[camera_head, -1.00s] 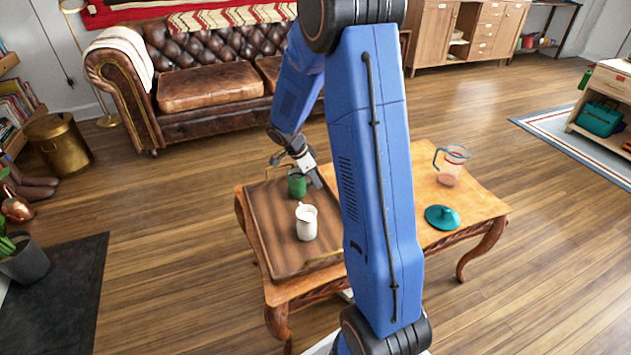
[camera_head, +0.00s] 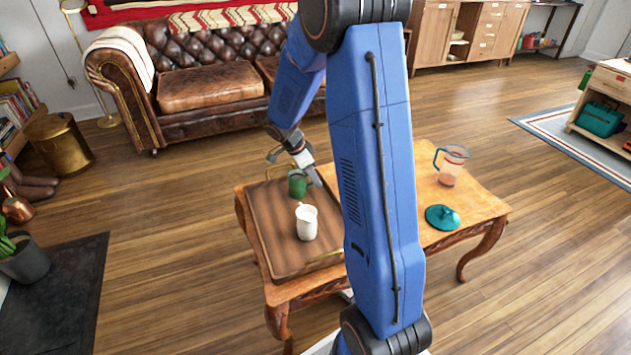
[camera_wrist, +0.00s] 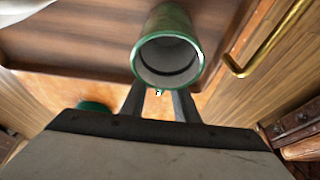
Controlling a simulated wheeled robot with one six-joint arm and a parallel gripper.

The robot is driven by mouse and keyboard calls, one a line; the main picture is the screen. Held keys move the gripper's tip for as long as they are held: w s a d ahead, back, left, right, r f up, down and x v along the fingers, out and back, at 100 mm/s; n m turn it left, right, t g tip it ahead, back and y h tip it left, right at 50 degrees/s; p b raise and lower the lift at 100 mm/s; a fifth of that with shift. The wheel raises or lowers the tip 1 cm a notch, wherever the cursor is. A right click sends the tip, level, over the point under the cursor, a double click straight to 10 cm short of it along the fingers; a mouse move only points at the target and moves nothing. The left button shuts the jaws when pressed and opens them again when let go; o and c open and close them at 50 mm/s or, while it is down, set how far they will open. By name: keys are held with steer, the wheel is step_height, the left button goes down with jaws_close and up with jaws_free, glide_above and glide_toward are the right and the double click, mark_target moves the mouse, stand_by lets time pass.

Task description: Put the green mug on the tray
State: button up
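The green mug (camera_head: 297,185) stands at the far end of the brown wooden tray (camera_head: 270,227) on the table. In the wrist view the mug (camera_wrist: 168,50) shows its green rim and pale, empty inside, with tray surface (camera_wrist: 80,45) around it. My gripper (camera_head: 314,180) is just to the right of the mug, low beside it. In the wrist view the two fingers of my gripper (camera_wrist: 158,103) are apart, with a gap between them, close to the mug's near side. A small bit of the mug, perhaps its handle, shows near the gap.
A white jug (camera_head: 306,222) stands on the tray in front of the mug. A glass pitcher (camera_head: 449,168) and a teal lid (camera_head: 442,217) are on the table's right part. The tray has brass handles (camera_head: 325,257). My arm hides the table's middle.

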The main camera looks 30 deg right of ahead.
steer(key=s+v, duration=0.1)
steer(key=v, duration=0.9)
steer(key=s+a+r+n+t+y, duration=0.1)
steer(key=s+a+r+n+t, duration=0.1)
steer(key=s+a+r+n, duration=0.4)
steer(key=s+a+r+n+t+y, duration=0.1)
steer(key=s+n, duration=0.3)
steer(key=s, duration=0.4)
steer(key=s+a+r+n+t+y, duration=0.1)
steer(key=s+a+r+n, duration=0.2)
steer(key=s, duration=0.5)
steer(key=s+a+r+n+t+y, duration=0.1)
steer(key=s+a+r+n, duration=0.1)
steer(key=s+a+n, duration=0.2)
steer(key=s+n, duration=0.3)
steer(key=s, duration=0.1)
steer(key=shift+s+t, duration=0.35)
steer(key=shift+t, duration=0.05)
steer(key=shift+r, duration=0.1)
